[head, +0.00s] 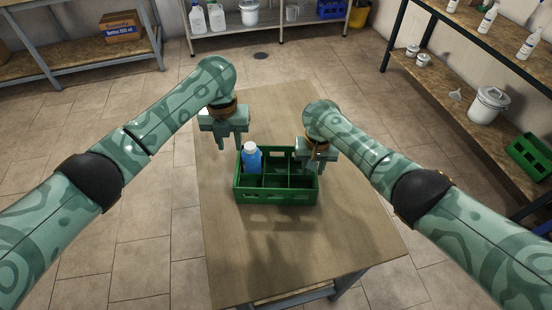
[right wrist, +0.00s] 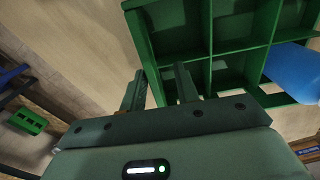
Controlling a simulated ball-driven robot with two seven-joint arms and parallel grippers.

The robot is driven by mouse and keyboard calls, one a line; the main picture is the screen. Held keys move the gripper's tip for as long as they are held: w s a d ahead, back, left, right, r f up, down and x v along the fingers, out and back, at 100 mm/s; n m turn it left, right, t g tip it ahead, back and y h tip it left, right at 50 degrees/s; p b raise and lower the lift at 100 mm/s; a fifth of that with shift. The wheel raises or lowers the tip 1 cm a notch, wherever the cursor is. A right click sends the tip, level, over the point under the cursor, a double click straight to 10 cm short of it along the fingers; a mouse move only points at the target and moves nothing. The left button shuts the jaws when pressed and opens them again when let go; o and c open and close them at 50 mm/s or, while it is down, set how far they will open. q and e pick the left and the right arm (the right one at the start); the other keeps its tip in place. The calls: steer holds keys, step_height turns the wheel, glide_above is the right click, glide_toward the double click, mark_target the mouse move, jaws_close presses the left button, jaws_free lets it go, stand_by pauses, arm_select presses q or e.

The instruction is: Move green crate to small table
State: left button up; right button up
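The green crate (head: 277,195) stands upright on the wooden table (head: 300,245) in the middle of the head view. A blue bottle with a white cap (head: 251,158) stands in one of its left compartments; the other compartments that show look empty. My left gripper (head: 231,147) is open at the crate's left end, fingers pointing down. My right gripper (head: 316,163) is at the crate's right end. In the right wrist view its fingers (right wrist: 160,88) are apart, with the crate's end wall (right wrist: 148,50) close between them; contact cannot be told.
A shelf rack (head: 440,95) on the right holds white bottles and a bucket (head: 488,104). Another green crate (head: 532,155) sits at the far right. A left shelf holds a cardboard box (head: 121,27). The table's front part is clear.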

step_height(320, 180, up, 12)
steer(key=shift+f, duration=0.2)
stand_by(0.5)
